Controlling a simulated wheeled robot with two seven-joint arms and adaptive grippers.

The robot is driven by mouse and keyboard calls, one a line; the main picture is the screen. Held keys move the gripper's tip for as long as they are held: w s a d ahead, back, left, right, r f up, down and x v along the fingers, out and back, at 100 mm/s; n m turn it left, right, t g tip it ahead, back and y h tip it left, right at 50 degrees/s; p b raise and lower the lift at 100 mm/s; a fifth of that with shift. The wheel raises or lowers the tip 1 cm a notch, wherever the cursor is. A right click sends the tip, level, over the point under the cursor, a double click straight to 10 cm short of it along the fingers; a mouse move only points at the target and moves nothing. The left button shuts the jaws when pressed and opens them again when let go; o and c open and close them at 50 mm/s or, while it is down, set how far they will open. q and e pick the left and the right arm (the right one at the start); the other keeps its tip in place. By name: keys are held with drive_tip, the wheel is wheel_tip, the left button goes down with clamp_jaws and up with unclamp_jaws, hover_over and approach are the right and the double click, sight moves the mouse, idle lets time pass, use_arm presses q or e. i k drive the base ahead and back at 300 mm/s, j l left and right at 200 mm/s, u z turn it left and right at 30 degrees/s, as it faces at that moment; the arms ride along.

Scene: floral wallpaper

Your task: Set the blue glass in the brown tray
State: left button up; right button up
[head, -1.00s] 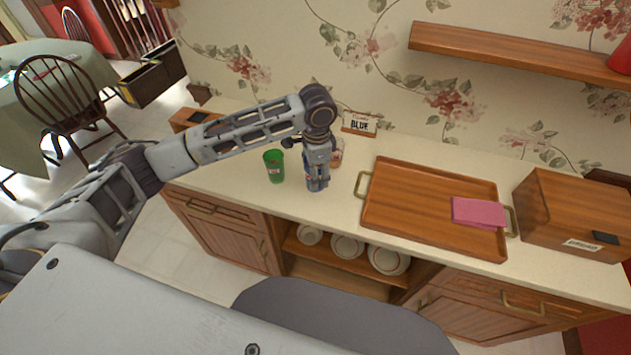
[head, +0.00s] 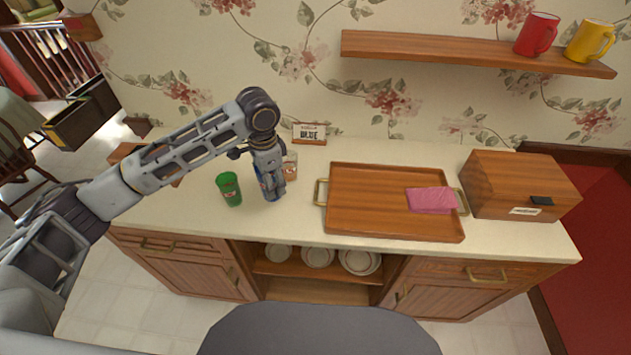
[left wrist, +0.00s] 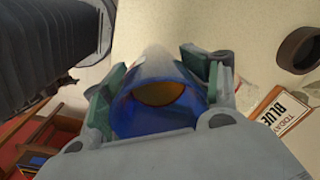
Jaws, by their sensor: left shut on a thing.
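The blue glass (head: 265,183) is mostly hidden by my left gripper (head: 270,184) in the head view. In the left wrist view the blue glass (left wrist: 155,105) stands between the two fingers of my left gripper (left wrist: 158,95), which is shut on it. Something orange-brown shows inside or through the glass. From these views I cannot tell whether its base touches the counter. The brown tray (head: 345,215), with brass handles, lies on the counter to the right of the gripper. My right gripper is not in view.
A green glass (head: 229,188) stands just left of the gripper, and a pale, orange-toned glass (head: 290,166) close behind it. A pink cloth (head: 432,200) lies in the tray's right part; its left part is bare. A wooden box (head: 520,187) stands right. A "BLUE" sign (head: 310,134) stands behind.

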sight(379, 187)
drive_tip(key=i+z, duration=0.15)
drive_tip(key=z, duration=0.25)
drive_tip(key=i+j+z, duration=0.1)
drive_tip(key=z, duration=0.3)
drive_tip(key=i+j+z, duration=0.15)
drive_tip(key=z, duration=0.25)
